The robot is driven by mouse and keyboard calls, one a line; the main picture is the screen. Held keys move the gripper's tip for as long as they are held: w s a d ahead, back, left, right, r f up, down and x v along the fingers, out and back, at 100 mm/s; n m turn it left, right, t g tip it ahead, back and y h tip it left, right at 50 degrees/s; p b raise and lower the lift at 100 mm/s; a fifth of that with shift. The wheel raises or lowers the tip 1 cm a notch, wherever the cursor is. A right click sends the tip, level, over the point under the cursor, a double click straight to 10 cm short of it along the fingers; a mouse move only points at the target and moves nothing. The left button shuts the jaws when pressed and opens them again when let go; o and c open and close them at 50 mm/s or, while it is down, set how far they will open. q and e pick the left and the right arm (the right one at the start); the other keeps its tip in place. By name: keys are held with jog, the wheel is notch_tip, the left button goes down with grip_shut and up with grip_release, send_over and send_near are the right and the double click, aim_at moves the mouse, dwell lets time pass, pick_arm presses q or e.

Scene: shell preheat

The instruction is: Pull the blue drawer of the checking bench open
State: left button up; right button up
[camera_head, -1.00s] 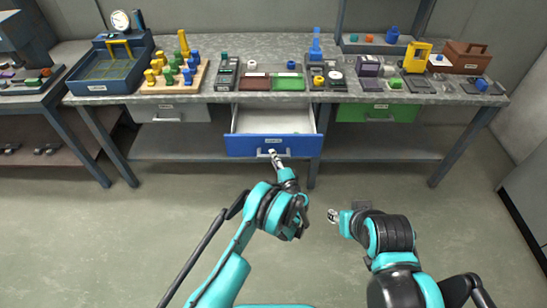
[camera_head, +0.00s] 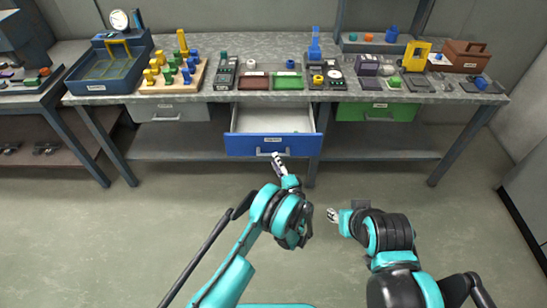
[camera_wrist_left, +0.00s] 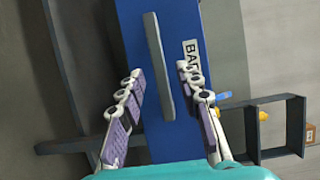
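The blue drawer (camera_head: 240,146) of the checking bench (camera_head: 225,97) stands pulled out, and its pale interior shows from above. Its grey bar handle (camera_head: 262,153) is on the front panel. In the left wrist view the blue front (camera_wrist_left: 185,20), a partly hidden label (camera_wrist_left: 191,55) and the handle (camera_wrist_left: 157,65) show close up. My left gripper (camera_head: 277,158) is at the drawer front; in the wrist view it (camera_wrist_left: 160,72) is open, its fingers apart on either side of the handle with gaps. My right gripper (camera_head: 333,215) hangs away from the bench; its finger opening is unclear.
A grey drawer (camera_head: 170,112) and a green drawer (camera_head: 377,112) flank the blue one, both shut. The bench top holds a peg board (camera_head: 173,80), a blue tray unit (camera_head: 105,75) and a brown toolbox (camera_head: 465,58). The floor before the bench is clear.

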pick_arm(q)
jog(key=shift+v, duration=1.8)
jog(key=shift+w+r, duration=0.1)
jog(key=w+a+r+n+g, duration=0.2)
jog(key=a+r+n+g, duration=0.2)
jog(key=a+r, duration=0.7)
jog(key=s+a+r+n+g+h, duration=0.1)
jog(key=s+a+r+n, duration=0.15)
jog(key=r, duration=0.25)
jog(key=s+a+r+n+g, duration=0.1)
jog(key=s+a+r+g, duration=0.15)
jog(key=s+r, duration=0.2)
jog(key=s+a+r+n+g+h, duration=0.1)
jog(key=s+a+r, duration=0.15)
jog(key=s, duration=0.35)
jog(key=s+a+r+n+h, duration=0.1)
jog(key=s+a+r, duration=0.15)
jog(key=s, duration=0.35)
jog(key=s+f+n+h, duration=0.1)
jog(key=s+n+h, duration=0.2)
jog(key=s, duration=1.3)
jog(key=shift+s+d+f+n+g+h, duration=0.15)
jog(key=shift+s+n+g+h, duration=0.05)
jog(key=shift+n+g+h, duration=0.3)
